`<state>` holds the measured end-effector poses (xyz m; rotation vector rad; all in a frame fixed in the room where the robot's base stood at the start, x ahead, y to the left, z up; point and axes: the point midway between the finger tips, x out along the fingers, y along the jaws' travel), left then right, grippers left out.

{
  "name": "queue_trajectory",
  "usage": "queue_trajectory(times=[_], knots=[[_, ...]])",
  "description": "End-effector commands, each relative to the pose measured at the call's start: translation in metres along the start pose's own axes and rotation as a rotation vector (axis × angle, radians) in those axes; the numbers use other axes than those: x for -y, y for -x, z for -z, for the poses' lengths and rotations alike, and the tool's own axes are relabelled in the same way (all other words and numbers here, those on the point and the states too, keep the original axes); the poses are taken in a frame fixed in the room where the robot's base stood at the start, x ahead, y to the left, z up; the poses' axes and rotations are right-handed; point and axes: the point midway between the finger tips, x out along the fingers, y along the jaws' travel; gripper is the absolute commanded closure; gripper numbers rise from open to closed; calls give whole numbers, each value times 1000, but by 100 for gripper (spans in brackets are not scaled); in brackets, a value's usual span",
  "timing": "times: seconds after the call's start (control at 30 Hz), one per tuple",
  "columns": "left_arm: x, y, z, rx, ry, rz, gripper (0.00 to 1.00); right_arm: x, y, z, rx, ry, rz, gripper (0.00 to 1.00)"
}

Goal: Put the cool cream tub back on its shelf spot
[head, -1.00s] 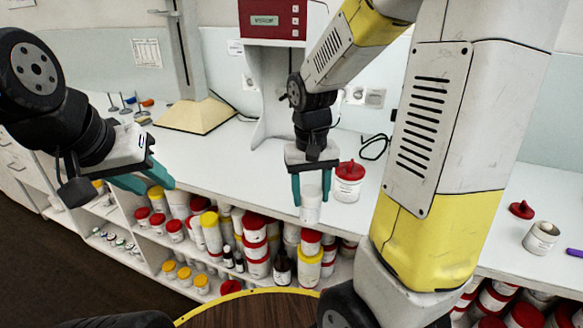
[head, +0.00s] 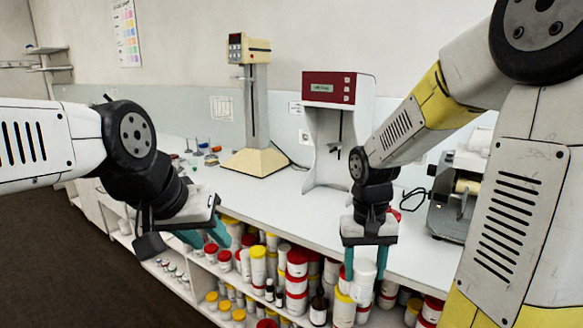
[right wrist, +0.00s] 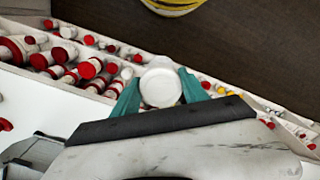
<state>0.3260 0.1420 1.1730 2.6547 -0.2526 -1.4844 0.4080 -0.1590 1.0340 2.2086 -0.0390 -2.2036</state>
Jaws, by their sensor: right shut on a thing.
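My right gripper (head: 367,272) is shut on a plain white tub (head: 362,280), held upright by its sides. In the head view the tub appears in front of the bench's front edge and the shelf stock. The right wrist view shows its round white lid (right wrist: 160,87) between the teal fingers. I cannot read a label on it. My left gripper (head: 205,236) is open and empty, above the shelf front at the left. The shelves (head: 205,268) under the bench hold many tubs; the particular shelf spot cannot be told from here.
The white bench top (head: 270,195) is mostly clear. A red-and-white dispenser (head: 338,125), a stand mixer (head: 255,110) and a grey machine (head: 455,195) stand on it. Red- and yellow-lidded tubs crowd the shelves. Dark floor (head: 60,250) lies in front.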

Motion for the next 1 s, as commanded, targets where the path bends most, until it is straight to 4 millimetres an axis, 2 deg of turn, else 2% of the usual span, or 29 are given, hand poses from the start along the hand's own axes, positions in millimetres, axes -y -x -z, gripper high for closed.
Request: queue_trajectory(times=[0.27,0.47,0.67,0.8,1.0], knots=[[0,0,0,-1,0,0,62,2,-18,22,2,-1,-3,92],[0,0,0,0,0,0,62,4,-41,45,3,-1,-5,92],[0,0,0,0,0,0,62,6,-77,74,5,0,-5,92],[0,0,0,-1,0,0,62,8,-108,94,5,2,-3,92],[0,0,0,-1,0,0,62,9,-132,108,2,3,0,92]])
